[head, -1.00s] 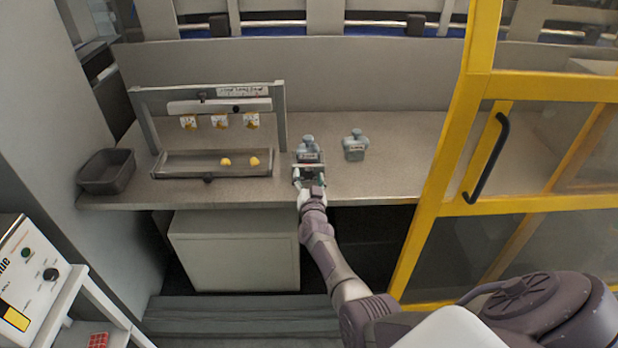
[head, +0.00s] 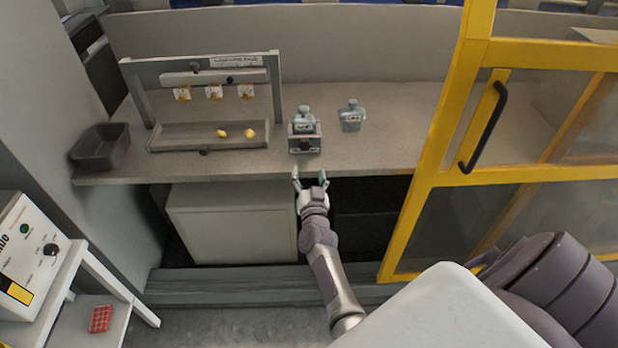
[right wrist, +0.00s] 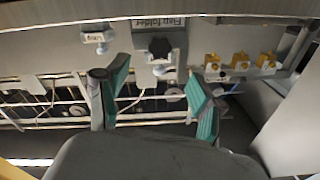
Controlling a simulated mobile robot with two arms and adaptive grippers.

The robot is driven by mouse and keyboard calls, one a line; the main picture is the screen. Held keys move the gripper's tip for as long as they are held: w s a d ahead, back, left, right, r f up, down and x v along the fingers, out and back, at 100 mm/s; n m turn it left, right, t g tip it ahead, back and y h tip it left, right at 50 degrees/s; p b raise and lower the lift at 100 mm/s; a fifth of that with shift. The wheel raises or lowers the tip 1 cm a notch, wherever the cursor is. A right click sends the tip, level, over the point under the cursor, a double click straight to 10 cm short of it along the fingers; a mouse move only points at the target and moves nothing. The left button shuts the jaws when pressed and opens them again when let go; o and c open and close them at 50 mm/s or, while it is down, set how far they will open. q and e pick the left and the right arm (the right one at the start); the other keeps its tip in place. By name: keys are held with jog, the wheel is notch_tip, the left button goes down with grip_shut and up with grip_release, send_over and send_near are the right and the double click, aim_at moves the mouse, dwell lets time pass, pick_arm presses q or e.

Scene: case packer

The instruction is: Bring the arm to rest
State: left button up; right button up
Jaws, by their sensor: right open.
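My right arm reaches up from the bottom of the head view. Its gripper (head: 311,181) is open and empty, just in front of the counter's front edge. In the right wrist view the two green-padded fingers (right wrist: 158,105) stand wide apart with nothing between them. My left gripper is not in view.
Left are a tray (head: 180,137) with yellow pieces under a frame, and a dark bin (head: 100,147). A yellow-framed door (head: 425,185) stands at right. A white cabinet (head: 232,222) is below.

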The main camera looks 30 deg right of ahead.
jog(key=shift+s+a, duration=0.25)
jog(key=shift+s, duration=0.25)
